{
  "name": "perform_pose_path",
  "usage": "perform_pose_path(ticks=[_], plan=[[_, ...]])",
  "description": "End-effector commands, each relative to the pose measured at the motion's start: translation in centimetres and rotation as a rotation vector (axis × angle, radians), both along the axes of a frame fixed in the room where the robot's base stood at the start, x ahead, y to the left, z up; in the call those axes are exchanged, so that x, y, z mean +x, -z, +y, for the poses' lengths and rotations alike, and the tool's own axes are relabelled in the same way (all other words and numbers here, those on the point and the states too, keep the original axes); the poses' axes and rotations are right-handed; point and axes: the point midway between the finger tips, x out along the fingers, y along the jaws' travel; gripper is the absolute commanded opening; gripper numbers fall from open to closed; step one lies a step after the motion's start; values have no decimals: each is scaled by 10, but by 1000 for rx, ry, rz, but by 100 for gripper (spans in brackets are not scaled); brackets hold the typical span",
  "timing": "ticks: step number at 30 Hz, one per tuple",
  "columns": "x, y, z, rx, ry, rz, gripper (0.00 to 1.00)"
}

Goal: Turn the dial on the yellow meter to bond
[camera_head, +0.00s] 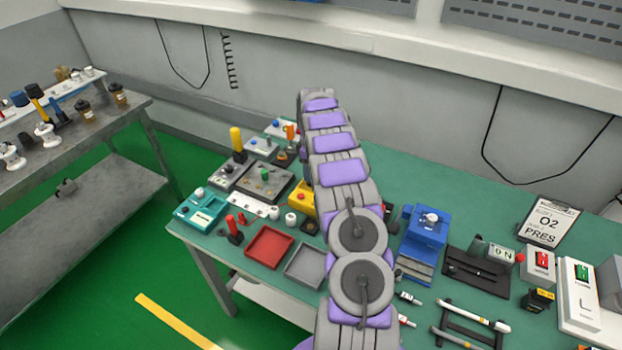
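A small black and yellow device (538,299) lies on the green bench top at the right, in front of a white box with a red panel. It may be the yellow meter, but its dial and markings are too small to read. A yellow box (300,197) with a red knob stands left of my arm, which partly covers it; I cannot tell whether it is a meter. My purple and grey arm rises through the middle of the view. I see no gripper fingers at its far end.
The green bench (400,157) is crowded. Left of my arm are a red tray (269,248), a grey tray (305,266) and several control boxes. The bench's back middle is clear.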

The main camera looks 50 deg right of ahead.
Motion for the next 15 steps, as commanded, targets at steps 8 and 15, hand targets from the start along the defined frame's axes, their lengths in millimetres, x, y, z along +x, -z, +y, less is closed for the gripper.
perform_pose_path(ticks=[8,15], plan=[[-2,34,1,4,1,3,58],[-2,39,0,4,0,2,58]])
